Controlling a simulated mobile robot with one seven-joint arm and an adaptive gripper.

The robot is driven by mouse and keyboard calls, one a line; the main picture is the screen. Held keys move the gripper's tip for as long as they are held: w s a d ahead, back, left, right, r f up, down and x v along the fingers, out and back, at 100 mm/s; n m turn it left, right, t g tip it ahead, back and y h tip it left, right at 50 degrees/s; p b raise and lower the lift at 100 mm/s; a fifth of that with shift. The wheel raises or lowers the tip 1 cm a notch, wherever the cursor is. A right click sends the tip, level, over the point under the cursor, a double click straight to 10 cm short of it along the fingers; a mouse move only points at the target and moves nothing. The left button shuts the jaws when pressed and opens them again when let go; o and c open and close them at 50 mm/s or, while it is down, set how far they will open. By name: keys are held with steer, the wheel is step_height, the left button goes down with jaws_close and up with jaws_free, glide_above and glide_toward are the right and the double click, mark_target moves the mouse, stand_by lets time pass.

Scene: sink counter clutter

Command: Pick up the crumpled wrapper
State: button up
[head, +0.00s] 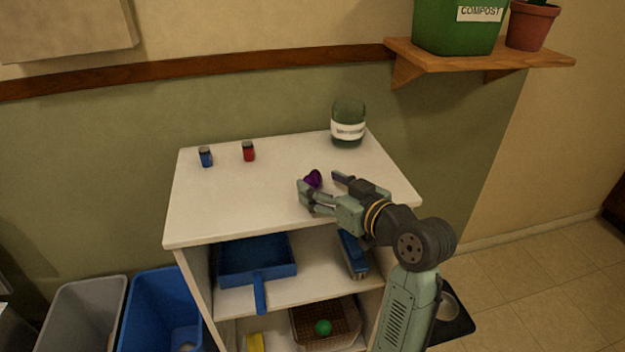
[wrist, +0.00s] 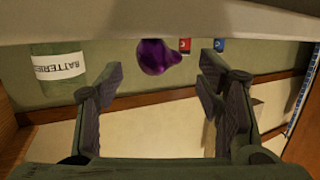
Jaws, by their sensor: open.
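The crumpled wrapper (head: 313,179) is a small purple lump on the white top of the shelf unit, right of its middle. In the wrist view the wrapper (wrist: 158,57) appears upside down with the scene, ahead of and between the two fingers. My gripper (head: 318,187) reaches in from the right, low over the top, with its fingers spread. It also shows in the wrist view (wrist: 160,80), open with nothing between the pads. In the head view a finger partly hides the wrapper's lower edge. I cannot tell if any finger touches it.
A labelled green jar (head: 348,124) stands at the back right of the white top (head: 235,205). A blue battery (head: 206,156) and a red battery (head: 248,151) stand at the back left. The front left of the top is clear. A wall shelf (head: 480,62) is above right.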

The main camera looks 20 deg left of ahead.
mark_target(318, 181)
steer(key=shift+p+x, duration=0.35)
steer(key=shift+x, duration=1.6)
steer(key=shift+r, duration=0.15)
steer(key=shift+c, duration=0.5)
steer(key=c, duration=0.9)
steer(key=shift+o, duration=0.2)
steer(key=shift+r, duration=0.1)
